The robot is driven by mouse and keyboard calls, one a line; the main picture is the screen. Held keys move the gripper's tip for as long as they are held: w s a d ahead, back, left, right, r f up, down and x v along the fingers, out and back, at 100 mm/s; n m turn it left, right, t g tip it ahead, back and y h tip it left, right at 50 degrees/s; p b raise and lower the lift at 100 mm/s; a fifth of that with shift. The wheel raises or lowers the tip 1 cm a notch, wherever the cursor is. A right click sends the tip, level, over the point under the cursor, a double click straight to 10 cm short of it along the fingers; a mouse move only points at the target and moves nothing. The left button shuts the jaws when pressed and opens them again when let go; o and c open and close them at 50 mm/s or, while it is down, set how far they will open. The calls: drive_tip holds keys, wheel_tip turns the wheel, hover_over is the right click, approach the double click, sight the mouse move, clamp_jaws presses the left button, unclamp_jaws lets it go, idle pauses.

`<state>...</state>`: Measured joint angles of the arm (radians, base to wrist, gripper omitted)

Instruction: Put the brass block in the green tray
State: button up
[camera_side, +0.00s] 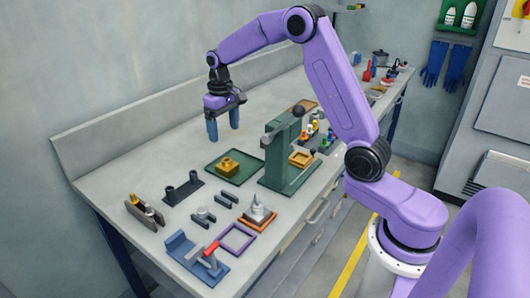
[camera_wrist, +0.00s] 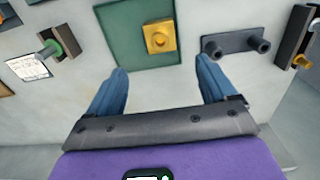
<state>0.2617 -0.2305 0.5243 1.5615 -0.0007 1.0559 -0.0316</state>
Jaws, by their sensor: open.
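The brass block (camera_side: 229,166) is a yellow block with a raised round top. It sits in the green tray (camera_side: 215,154), a flat, low-rimmed square on the bench. In the wrist view the brass block (camera_wrist: 159,37) lies on the right part of the green tray (camera_wrist: 115,40), ahead of my fingertips. My gripper (camera_side: 224,137) hangs above the bench, behind the tray, with its blue fingers apart and nothing between them. In the wrist view my gripper (camera_wrist: 163,75) also shows open and empty, apart from the block.
A green press-like stand (camera_side: 280,155) rises right of the tray. A dark two-post fixture (camera_side: 183,188) lies left of it. A blue vise-like tool (camera_side: 190,258), purple frame (camera_side: 237,238) and cone on an orange-edged base (camera_side: 257,215) stand in front. Bench behind the tray is clear.

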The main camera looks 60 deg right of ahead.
drive_tip(key=s+a+r+n, duration=0.25)
drive_tip(key=s+a, duration=0.35)
drive_tip(key=s, duration=0.3)
drive_tip(key=s+a+r+n, duration=0.1)
drive_tip(key=s+a+n, duration=0.3)
drive_tip(key=s+a, duration=0.35)
drive_tip(key=s+d+n, duration=0.1)
drive_tip(key=s+n, duration=0.2)
drive_tip(key=s, duration=0.8)
drive_tip(key=s+d+f+n, duration=0.1)
drive_tip(key=s+d+n, duration=0.1)
drive_tip(key=s, duration=0.8)
drive_tip(key=shift+s+d+f+n, duration=0.25)
drive_tip(key=shift+s+n, duration=0.1)
drive_tip(key=shift+n, duration=0.2)
